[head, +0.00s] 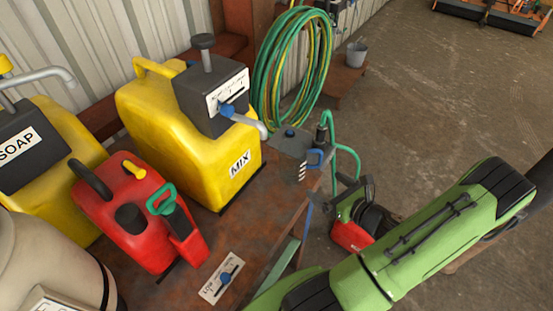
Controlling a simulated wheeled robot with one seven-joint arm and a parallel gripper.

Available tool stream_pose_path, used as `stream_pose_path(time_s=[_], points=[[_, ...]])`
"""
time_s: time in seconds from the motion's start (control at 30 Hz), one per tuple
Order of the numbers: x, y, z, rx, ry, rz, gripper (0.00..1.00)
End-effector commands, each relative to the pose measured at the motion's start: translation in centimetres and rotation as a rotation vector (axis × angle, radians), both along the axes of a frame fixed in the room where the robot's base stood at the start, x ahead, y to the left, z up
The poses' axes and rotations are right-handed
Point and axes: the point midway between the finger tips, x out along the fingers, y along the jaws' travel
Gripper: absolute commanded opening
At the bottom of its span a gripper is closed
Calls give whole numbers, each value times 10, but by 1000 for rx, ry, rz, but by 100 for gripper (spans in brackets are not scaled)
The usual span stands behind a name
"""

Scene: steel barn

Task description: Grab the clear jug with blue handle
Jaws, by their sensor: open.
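A small item with a blue handle (316,157) stands near the right end of the rusty table (205,250). Dark graduation-like marks show below and left of the handle. It looks like the clear jug, but its see-through body is hard to make out. My green arm crosses the lower right of the head view, well to the right of and nearer than the jug. My gripper is not in view.
Yellow MIX (190,130) and SOAP (75,170) containers and a red can (140,215) crowd the table's left. A coiled green hose (290,65) hangs behind. A red-and-black machine (355,220) stands on the floor. Open floor lies right.

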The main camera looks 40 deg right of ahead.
Motion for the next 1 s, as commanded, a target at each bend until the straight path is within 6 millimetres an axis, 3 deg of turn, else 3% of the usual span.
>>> stream_pose_path(time_s=[0.07, 0.4, 0.57, 0.8, 1.0], points=[[8, -1, -3, 9, -6, -7, 100], [86, -4, -26, 3, -3, 2, 100], [104, -5, -31, 2, -3, 0, 100], [145, -8, -40, 0, -3, 1, 100], [151, -9, -42, 3, -2, -3, 100]])
